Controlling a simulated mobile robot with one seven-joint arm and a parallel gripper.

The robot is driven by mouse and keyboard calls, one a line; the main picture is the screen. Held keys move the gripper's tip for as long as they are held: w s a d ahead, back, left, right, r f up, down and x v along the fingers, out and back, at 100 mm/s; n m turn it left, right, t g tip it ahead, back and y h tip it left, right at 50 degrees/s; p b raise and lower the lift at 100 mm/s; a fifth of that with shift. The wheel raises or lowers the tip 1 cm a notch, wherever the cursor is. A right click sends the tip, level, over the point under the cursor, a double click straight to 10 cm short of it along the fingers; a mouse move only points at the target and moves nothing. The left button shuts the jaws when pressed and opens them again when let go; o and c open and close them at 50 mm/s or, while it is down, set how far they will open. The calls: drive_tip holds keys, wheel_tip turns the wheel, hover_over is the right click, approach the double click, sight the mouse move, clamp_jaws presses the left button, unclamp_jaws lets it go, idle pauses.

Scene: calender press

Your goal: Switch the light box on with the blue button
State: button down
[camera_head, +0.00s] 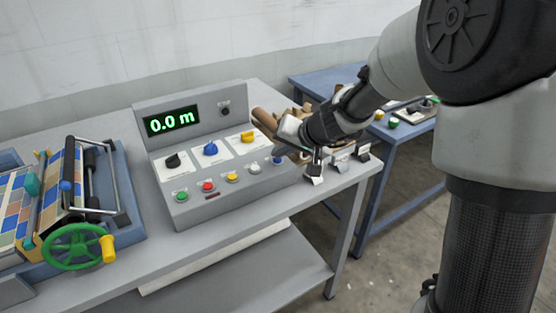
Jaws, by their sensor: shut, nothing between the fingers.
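A grey control box (232,193) stands on the table with a lit green display (171,121) reading "0.0 m". The blue button (278,159) is at the right end of the row of buttons on its front. My gripper (285,149) is shut and empty, reaching in from the right. Its fingertips are close to the blue button; I cannot tell whether they touch it. The hand hides the box's upper right edge. I cannot make out which thing is the light box.
Green, red, yellow and white buttons sit left of the blue one, below three knobs. A press with a green handwheel (77,246) stands at left. Small black-and-white clips (340,161) line the table's right edge. A blue table (325,83) stands behind.

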sight(280, 164)
drive_tip(key=shift+f, duration=0.3)
drive_tip(key=shift+r, duration=0.45)
wheel_tip(280, 164, up, 6)
drive_tip(key=p, duration=0.3)
drive_tip(key=shift+p, duration=0.35)
drive_tip(key=c, duration=2.5)
unclamp_jaws()
